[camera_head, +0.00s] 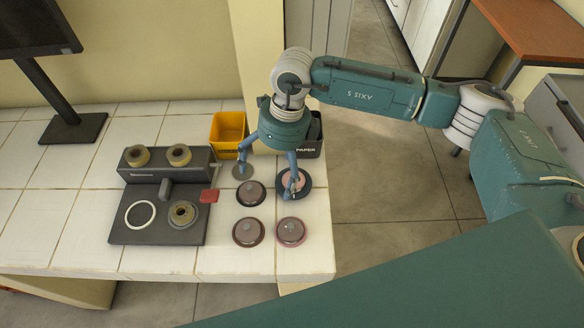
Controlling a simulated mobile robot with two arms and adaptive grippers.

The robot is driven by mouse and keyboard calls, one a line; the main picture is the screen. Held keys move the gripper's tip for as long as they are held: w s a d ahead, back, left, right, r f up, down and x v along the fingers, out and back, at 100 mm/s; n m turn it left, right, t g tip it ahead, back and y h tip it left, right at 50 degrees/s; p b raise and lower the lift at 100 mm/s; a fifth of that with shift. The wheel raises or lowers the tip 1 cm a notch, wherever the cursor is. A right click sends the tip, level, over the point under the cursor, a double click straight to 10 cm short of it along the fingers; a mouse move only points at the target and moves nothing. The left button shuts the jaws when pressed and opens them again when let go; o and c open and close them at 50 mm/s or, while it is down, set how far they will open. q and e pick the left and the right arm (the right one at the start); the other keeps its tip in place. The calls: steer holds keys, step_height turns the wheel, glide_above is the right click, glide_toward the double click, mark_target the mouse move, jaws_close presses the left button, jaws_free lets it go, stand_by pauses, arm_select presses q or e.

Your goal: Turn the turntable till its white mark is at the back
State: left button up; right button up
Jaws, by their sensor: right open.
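A dark round base with a pinkish disc on it (304,183) sits near the counter's right edge and may be the turntable. One finger of my right gripper (266,182) comes down over it and hides part of its top. The other finger is over a small flat grey disc (243,172) to the left. The gripper is open, with nothing seen between its fingers. I cannot tell whether either fingertip touches anything. I cannot make out a white mark on the round base. My left gripper is out of view.
Brown-pink round lidded pieces (248,232) stand close in front of the gripper. A dark device (133,232) with a white ring and rolls is at left, with a red tab (209,196). A yellow bin (228,131) and a black bin (314,150) stand behind.

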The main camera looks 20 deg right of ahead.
steer(key=w+d+h, duration=0.2)
steer(key=d, duration=0.4)
step_height(320, 180, down, 9)
steer(key=p, duration=0.3)
steer(key=shift+w+d+r+p, duration=0.1)
steer(key=shift+r+p, duration=0.05)
steer(key=shift+p, duration=0.25)
steer(key=shift+f, duration=0.6)
steer(key=c, duration=1.2)
steer(key=shift+s, duration=0.2)
steer(key=shift+c, duration=0.4)
